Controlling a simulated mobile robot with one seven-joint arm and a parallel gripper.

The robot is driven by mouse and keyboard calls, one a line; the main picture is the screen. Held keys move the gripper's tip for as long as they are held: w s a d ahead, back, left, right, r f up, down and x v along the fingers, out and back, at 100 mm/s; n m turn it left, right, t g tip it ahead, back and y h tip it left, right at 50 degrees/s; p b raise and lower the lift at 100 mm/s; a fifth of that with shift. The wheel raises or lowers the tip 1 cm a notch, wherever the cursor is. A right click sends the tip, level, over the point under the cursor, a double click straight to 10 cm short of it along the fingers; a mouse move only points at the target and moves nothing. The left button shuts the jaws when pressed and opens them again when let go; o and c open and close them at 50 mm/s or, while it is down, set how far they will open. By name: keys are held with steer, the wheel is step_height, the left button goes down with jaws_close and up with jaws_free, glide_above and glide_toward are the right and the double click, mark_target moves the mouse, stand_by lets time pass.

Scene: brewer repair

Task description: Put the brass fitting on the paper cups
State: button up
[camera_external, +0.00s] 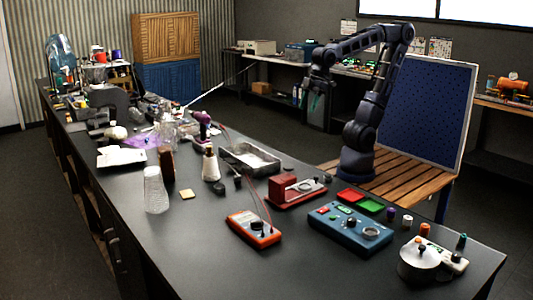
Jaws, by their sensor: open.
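A tall white stack that looks like the paper cups (155,190) stands upright near the left edge of the dark bench. I cannot make out the brass fitting for certain at this size. A small flat tan piece (187,194) lies just right of the cups, but I cannot tell its material. My gripper (318,97) hangs high at the end of the raised arm, beyond the bench's right edge in the picture. It is open, with nothing seen between its fingers, and well apart from the cups.
A metal tray (262,158), orange multimeter (253,229), red device (298,191) and blue control box (349,228) lie to the right. The bench's front left is clear; its far end is crowded.

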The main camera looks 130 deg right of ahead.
steer(key=s+a+f+n, duration=0.1)
steer(key=s+a+f, duration=0.1)
steer(key=s, duration=0.7)
steer(key=shift+s+a+f, duration=0.2)
steer(key=shift+a+f, duration=0.2)
steer(key=shift+a, duration=0.05)
